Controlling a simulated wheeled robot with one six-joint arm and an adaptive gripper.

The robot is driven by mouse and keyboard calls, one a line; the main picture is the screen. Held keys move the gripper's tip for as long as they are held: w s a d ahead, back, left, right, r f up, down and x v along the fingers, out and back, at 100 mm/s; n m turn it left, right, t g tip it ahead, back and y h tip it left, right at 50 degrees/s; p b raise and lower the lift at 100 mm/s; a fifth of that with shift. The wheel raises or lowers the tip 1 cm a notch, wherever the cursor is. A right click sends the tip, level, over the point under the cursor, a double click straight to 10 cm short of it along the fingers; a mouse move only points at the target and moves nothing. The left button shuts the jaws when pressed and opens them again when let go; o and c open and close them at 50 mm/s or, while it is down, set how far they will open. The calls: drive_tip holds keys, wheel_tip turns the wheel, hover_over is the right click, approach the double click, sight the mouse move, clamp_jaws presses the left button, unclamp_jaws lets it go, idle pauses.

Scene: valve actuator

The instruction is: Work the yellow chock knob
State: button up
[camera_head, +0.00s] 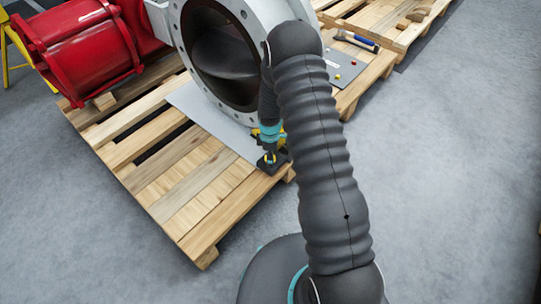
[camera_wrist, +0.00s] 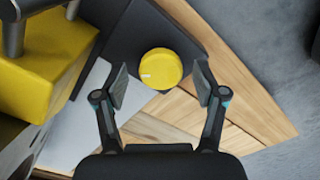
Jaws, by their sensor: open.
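The yellow chock knob (camera_wrist: 160,68) is round, with a small white mark near its left edge. It shows in the wrist view on a dark base plate (camera_wrist: 125,45) on the pallet. My gripper (camera_wrist: 160,85) is open, with one finger on each side of the knob. Gaps show between the fingertips and the knob, so I see no contact. My arm and gripper hide most of the knob there.
A large grey flanged valve (camera_head: 222,55) and a red actuator (camera_head: 80,45) stand on the wooden pallet (camera_head: 175,190). A yellow block (camera_wrist: 45,65) is left of the knob in the wrist view. Grey floor at right is clear.

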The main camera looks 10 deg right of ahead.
drive_tip(key=c, duration=1.1)
drive_tip(key=shift+d, duration=0.15)
drive_tip(key=shift+c, duration=0.2)
